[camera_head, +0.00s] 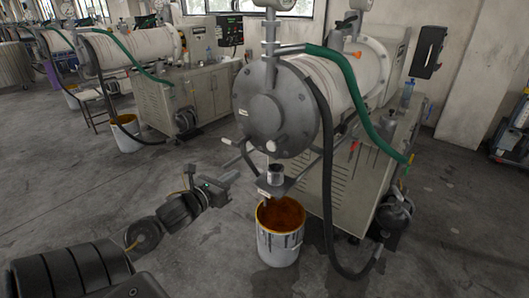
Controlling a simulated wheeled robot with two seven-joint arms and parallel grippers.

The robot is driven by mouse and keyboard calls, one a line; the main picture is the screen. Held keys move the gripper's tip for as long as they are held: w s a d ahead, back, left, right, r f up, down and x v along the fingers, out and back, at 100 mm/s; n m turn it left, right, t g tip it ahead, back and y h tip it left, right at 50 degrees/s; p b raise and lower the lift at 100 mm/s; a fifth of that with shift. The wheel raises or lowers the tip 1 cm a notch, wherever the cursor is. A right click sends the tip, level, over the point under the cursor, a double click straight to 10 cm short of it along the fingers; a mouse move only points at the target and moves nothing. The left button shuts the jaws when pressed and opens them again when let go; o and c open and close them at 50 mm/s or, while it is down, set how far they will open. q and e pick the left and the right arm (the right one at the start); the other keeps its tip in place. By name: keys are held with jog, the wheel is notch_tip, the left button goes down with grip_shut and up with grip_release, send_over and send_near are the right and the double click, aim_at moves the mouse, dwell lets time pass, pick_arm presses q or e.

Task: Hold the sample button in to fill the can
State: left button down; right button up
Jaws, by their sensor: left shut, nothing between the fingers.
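My left gripper (232,176) is shut and empty, to the left of the mill's front. It points up and right, toward the small dark can (275,174). The can stands upright on a small bracket shelf (271,187) below the round grey end plate (276,108) of the nearest mill. A gap shows between the fingertips and the can. I cannot make out the sample button for certain. A pale-tipped fitting (243,142) sticks out at the lower left of the end plate. My right gripper is not in view.
A white bucket (280,247) with orange-brown paint stands on the floor under the shelf. A dark hose (329,200) loops down right of it, and a green hose (352,90) runs along the mill. Another mill (136,50) stands behind left.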

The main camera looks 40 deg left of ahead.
aim_at(270, 147)
pick_arm(q)
jog(key=r, duration=0.1)
jog(key=d+m, duration=0.1)
jog(key=r, duration=0.1)
jog(key=shift+s+d+r+m+h, duration=0.2)
jog(key=shift+s+r+m+h, duration=0.05)
jog(key=shift+r+m+h, duration=0.1)
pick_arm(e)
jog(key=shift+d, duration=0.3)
pick_arm(q)
jog(key=shift+w, duration=0.1)
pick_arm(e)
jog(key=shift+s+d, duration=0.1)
